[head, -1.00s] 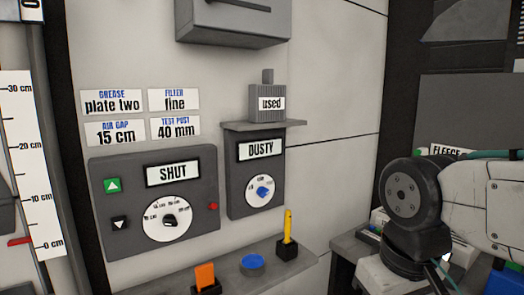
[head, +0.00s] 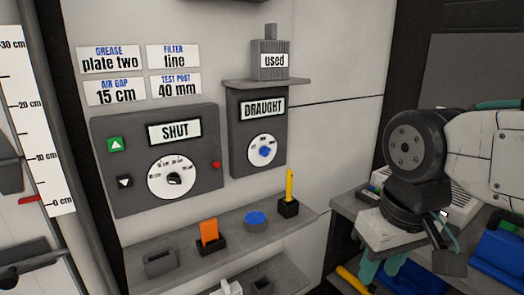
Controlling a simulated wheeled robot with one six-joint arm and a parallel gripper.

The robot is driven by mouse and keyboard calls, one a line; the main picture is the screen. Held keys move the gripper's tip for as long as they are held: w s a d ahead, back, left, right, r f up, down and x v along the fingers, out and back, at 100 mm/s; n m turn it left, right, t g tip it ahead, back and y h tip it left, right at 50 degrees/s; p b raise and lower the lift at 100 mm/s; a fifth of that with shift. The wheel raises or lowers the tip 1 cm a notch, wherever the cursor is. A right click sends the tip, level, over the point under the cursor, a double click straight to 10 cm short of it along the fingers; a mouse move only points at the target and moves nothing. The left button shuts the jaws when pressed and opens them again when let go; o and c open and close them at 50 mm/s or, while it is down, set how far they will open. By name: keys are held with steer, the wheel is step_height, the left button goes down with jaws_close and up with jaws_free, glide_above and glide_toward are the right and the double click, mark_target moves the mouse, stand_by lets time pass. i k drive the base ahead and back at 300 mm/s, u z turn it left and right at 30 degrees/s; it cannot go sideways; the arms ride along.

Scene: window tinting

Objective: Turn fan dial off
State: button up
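A dark grey box reading "DRAUGHT" (head: 263,108) hangs on the wall. Its white round dial (head: 254,143) has a blue knob (head: 265,151); the dial's small marks are too small to read fully. A wider panel reading "SHUT" (head: 174,131) to its left has a white dial with a black knob (head: 174,179), green and black arrow buttons and a red button. I cannot tell from a label which dial is the fan's. My gripper (head: 382,267) is at the lower right, well away from both dials. Its teal fingers look apart and empty.
A shelf below the panels (head: 185,243) carries an orange piece (head: 209,231), a blue round piece (head: 256,218) and a yellow stick in a black holder (head: 288,207). A "used" canister (head: 271,60) stands above the DRAUGHT box. A cluttered bench is at the right.

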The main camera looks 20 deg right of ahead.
mark_target(264, 151)
steer(key=u, duration=0.05)
steer(key=i, duration=0.35)
steer(key=z, duration=1.1)
